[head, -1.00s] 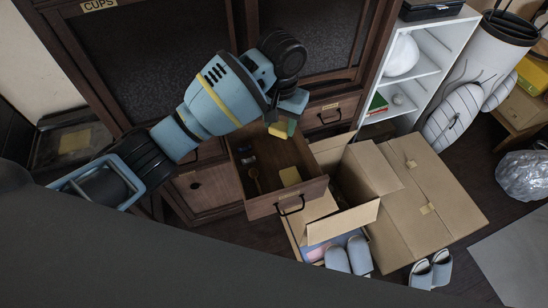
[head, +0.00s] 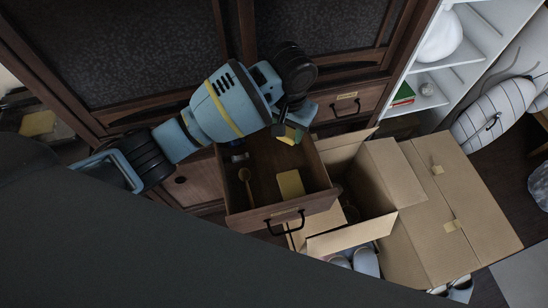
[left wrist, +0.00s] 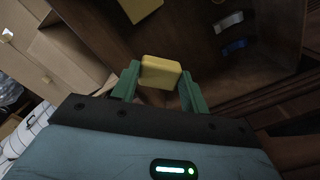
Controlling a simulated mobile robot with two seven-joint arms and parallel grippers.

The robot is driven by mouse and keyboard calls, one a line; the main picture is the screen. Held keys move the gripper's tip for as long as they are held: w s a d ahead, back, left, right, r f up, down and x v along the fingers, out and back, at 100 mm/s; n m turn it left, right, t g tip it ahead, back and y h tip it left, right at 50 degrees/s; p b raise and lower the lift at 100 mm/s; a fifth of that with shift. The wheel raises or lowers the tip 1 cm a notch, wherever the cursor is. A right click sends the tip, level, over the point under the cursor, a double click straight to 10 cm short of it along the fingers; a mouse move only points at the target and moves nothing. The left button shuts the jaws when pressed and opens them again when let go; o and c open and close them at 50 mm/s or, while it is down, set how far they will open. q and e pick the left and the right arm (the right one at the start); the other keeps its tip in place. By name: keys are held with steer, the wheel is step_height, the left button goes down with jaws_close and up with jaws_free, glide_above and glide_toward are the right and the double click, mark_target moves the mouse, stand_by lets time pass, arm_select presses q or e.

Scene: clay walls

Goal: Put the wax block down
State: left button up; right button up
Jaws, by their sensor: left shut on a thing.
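The yellow wax block (left wrist: 160,73) is held between the green fingertips of my left gripper (head: 290,133). In the head view only a small yellow part of the block shows under the fingers. My left gripper is shut on it, above the back right part of an open wooden drawer (head: 268,212). In the left wrist view the block is in the air, apart from the drawer floor. My right gripper is not in view.
The drawer holds a flat yellow piece (head: 290,184), a wooden spoon (head: 246,184) and small metal and blue things at its back left. An open cardboard box (head: 352,240) stands close to its right. Bare drawer floor shows around the yellow piece.

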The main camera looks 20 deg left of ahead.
mark_target(286, 140)
arm_select(q)
step_height(286, 140, down, 3)
steer(key=shift+f+b, duration=0.1)
steer(key=shift+b, duration=0.25)
steer(key=shift+f, duration=0.7)
step_height(286, 140, down, 4)
steer(key=shift+r+b, duration=0.1)
steer(key=shift+b, duration=0.55)
steer(key=shift+f, duration=0.25)
steer(key=shift+f, duration=0.15)
steer(key=o, duration=1)
